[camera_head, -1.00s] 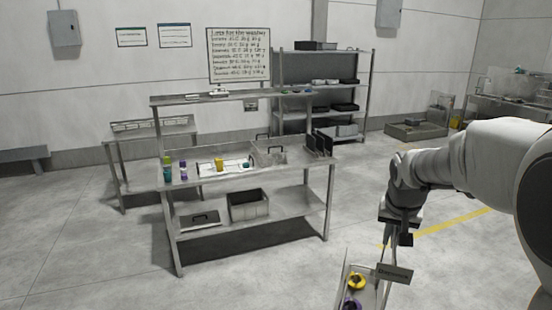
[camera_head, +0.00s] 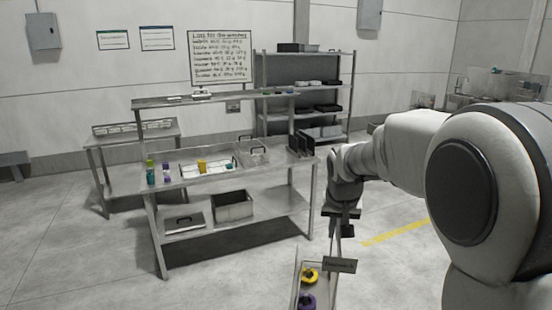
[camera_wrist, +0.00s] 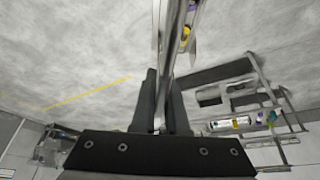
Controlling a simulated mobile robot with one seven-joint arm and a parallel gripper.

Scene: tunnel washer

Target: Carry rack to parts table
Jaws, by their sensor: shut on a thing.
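My gripper (camera_head: 343,226) is at the lower right of the head view, shut on the upright handle of a narrow metal rack (camera_head: 295,285). The rack hangs below it, with a yellow ring-like part (camera_head: 309,275), a purple part (camera_head: 306,301) and a dark label plate (camera_head: 340,265); its lower end is cut off. In the wrist view the dark fingers (camera_wrist: 160,108) close around the handle bar. A steel table (camera_head: 290,170) with a raised shelf stands ahead and left, apart from the rack; I cannot tell whether it is the parts table.
The steel table holds bottles (camera_head: 151,172), a white tray (camera_head: 190,170), a clear bin (camera_head: 252,158) and black upright dividers (camera_head: 301,144). A grey bin (camera_head: 233,206) is on its lower shelf. A smaller side table (camera_head: 134,138) and shelving (camera_head: 353,95) stand behind.

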